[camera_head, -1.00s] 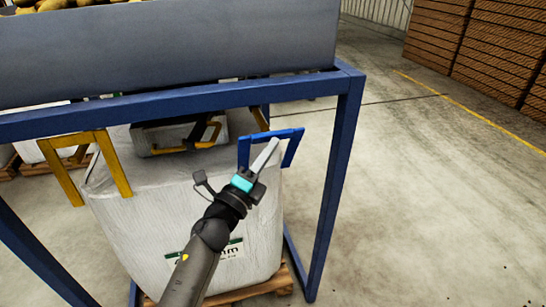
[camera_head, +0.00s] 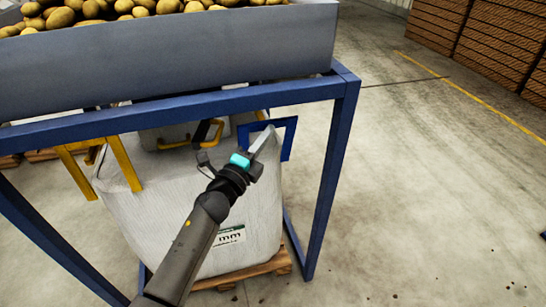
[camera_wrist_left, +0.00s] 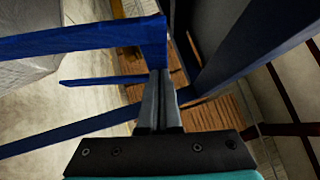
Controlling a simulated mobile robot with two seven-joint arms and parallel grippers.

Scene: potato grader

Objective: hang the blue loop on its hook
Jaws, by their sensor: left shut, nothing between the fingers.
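The blue loop (camera_head: 289,141) stands at the near right top corner of the white bulk bag (camera_head: 190,190), under the blue frame's top bar. My left gripper (camera_head: 267,135) is shut and empty, with its fingertips inside or in front of the loop's outline; I cannot tell which. In the left wrist view a blue strap (camera_wrist_left: 85,39), apparently the loop, crosses just beyond the closed fingertips (camera_wrist_left: 158,75). Whether they touch is unclear. I cannot make out the loop's hook. My right gripper is not in view.
The blue frame (camera_head: 335,170) has a top bar and a leg right of the bag. A grey bin (camera_head: 170,52) of potatoes sits above. Yellow loops (camera_head: 125,163) stand at other bag corners. Open floor (camera_head: 430,170) lies to the right, with stacked wooden crates (camera_head: 490,50) behind.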

